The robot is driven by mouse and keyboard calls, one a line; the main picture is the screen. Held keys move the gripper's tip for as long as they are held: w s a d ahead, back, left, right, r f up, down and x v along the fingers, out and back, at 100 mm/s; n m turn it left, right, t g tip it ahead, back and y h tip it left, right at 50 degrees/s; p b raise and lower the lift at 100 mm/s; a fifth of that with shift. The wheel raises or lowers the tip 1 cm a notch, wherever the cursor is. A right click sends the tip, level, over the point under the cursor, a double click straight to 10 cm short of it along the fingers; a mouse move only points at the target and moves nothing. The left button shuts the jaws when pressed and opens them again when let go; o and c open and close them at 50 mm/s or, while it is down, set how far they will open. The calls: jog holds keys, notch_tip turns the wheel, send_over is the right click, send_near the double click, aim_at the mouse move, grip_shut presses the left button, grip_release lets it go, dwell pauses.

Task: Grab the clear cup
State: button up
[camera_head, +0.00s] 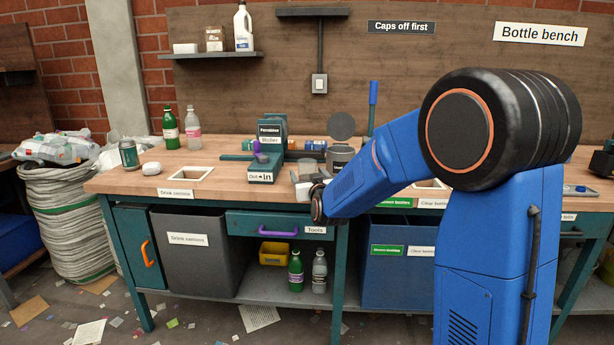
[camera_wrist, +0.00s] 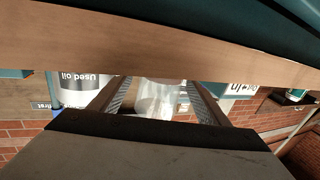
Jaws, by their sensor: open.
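The clear cup (camera_head: 308,168) stands near the front edge of the bench, just right of the roller machine. In the wrist view the clear cup (camera_wrist: 158,98) shows upside down between the two fingers, beyond the bench edge. My gripper (camera_head: 304,188) is at the front edge of the bench, close to the cup and partly hidden by my blue arm. In the wrist view my gripper (camera_wrist: 157,90) is open, with one finger on each side of the cup. I cannot tell whether the fingers touch it.
The wooden bench edge (camera_wrist: 160,50) crosses the wrist view close to the fingers. The roller machine (camera_head: 268,160) stands left of the cup. A grey used-oil can (camera_wrist: 80,87) stands close by; it also shows in the head view (camera_head: 340,158). Green (camera_head: 170,128) and clear (camera_head: 193,128) bottles stand farther left.

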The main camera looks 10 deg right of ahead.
jog(key=shift+w, duration=0.45)
jog(key=c, duration=1.1)
jog(key=shift+c, duration=0.2)
jog(key=shift+r, duration=0.2)
